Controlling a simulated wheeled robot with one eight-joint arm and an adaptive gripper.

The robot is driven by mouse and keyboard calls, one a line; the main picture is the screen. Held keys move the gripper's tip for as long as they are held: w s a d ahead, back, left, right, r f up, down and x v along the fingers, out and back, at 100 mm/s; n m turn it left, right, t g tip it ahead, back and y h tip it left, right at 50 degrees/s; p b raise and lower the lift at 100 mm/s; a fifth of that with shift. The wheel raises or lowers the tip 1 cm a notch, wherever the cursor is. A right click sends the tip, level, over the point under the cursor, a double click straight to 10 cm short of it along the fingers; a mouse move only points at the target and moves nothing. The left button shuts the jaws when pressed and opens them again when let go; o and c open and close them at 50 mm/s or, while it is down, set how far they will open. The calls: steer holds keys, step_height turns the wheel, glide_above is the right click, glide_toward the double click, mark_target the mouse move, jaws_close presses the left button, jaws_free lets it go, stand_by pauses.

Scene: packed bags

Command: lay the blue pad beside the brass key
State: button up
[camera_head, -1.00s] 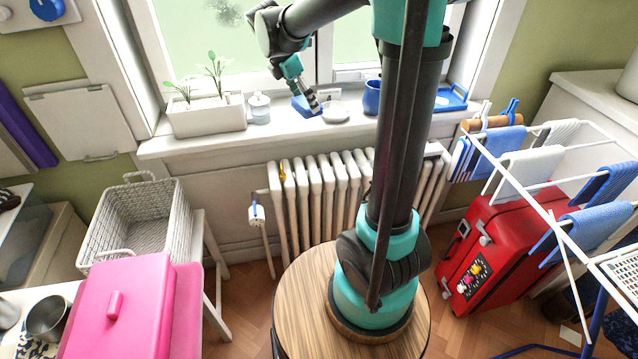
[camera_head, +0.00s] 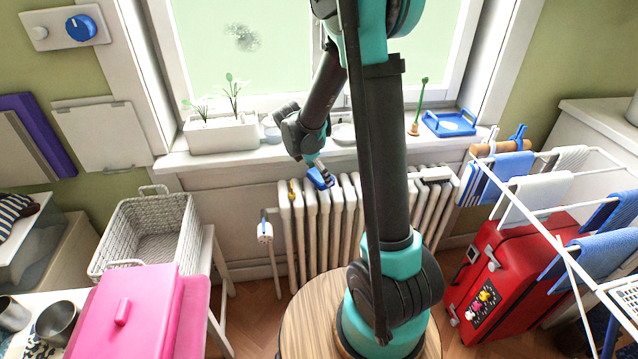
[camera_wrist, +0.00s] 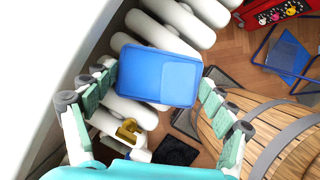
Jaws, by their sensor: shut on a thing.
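The blue pad (camera_head: 320,178) is held in my gripper (camera_head: 315,165), in front of the window sill and above the radiator. In the wrist view the blue pad (camera_wrist: 158,76) is a rounded block between the two fingers of my gripper (camera_wrist: 157,92), with the radiator ribs beneath. The brass key (camera_wrist: 129,131) lies on the radiator top, below and to the left of the pad in that view. In the head view the brass key (camera_head: 293,190) is a small yellow shape at the radiator's left end, left of the pad.
The white radiator (camera_head: 343,215) has ribs with gaps between them. The window sill (camera_head: 225,160) behind it carries a planter (camera_head: 222,135), small dishes and a blue tray (camera_head: 450,122). A drying rack (camera_head: 560,240) and a red suitcase (camera_head: 508,285) stand at the right.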

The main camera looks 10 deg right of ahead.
steer(key=shift+f, duration=2.15)
steer(key=shift+f, duration=0.15)
steer(key=o, duration=1)
steer(key=shift+o, duration=0.2)
steer(key=v, duration=1.2)
steer(key=s+d+f+m+t+y, duration=0.1)
steer(key=s+d+m, duration=0.3)
steer(key=s+m, duration=0.6)
steer(key=s+d+f+m+t+y, duration=0.1)
steer(key=s+d+f+m+y, duration=0.2)
steer(key=s+m, duration=0.7)
steer(key=shift+d+m, duration=0.85)
steer(key=shift+m, duration=0.45)
